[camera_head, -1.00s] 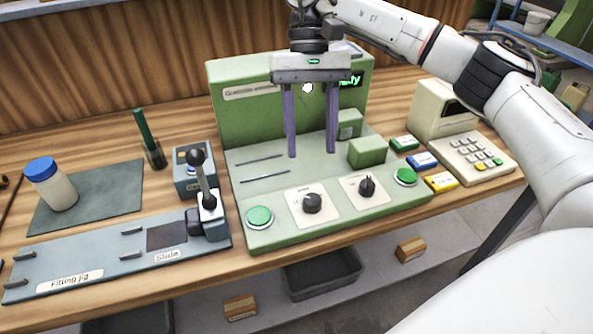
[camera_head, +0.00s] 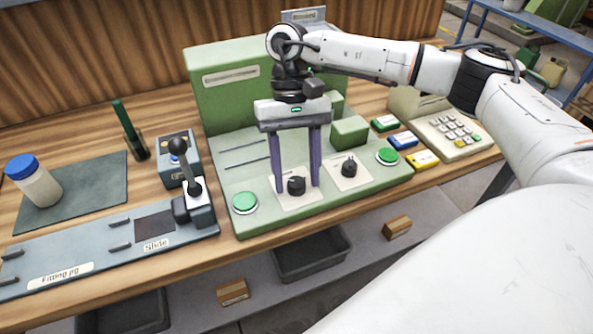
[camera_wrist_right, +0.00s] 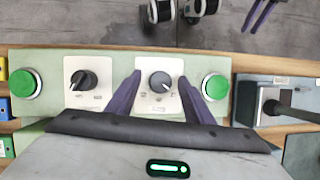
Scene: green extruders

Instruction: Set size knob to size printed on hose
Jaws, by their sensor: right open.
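The green machine (camera_head: 245,222) has two dark knobs on white plates. My right gripper (camera_head: 297,189) points down at the left knob (camera_head: 296,186), its fingers apart on either side of it. In the right wrist view this knob (camera_wrist_right: 160,80) sits between the purple fingertips, and I cannot tell if they touch it. The other knob (camera_head: 349,167) is free; it also shows in the wrist view (camera_wrist_right: 83,81). The plates' print is too small to read. I make out no hose. Purple prongs at the wrist view's top edge look like my left gripper (camera_wrist_right: 260,16).
Green buttons (camera_head: 245,203) (camera_head: 387,156) flank the knobs. A green block (camera_head: 349,131) stands behind the right knob. A lever (camera_head: 187,165) on the fitting jig stands to the left. A keypad unit (camera_head: 453,132) and coloured boxes (camera_head: 403,140) lie to the right.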

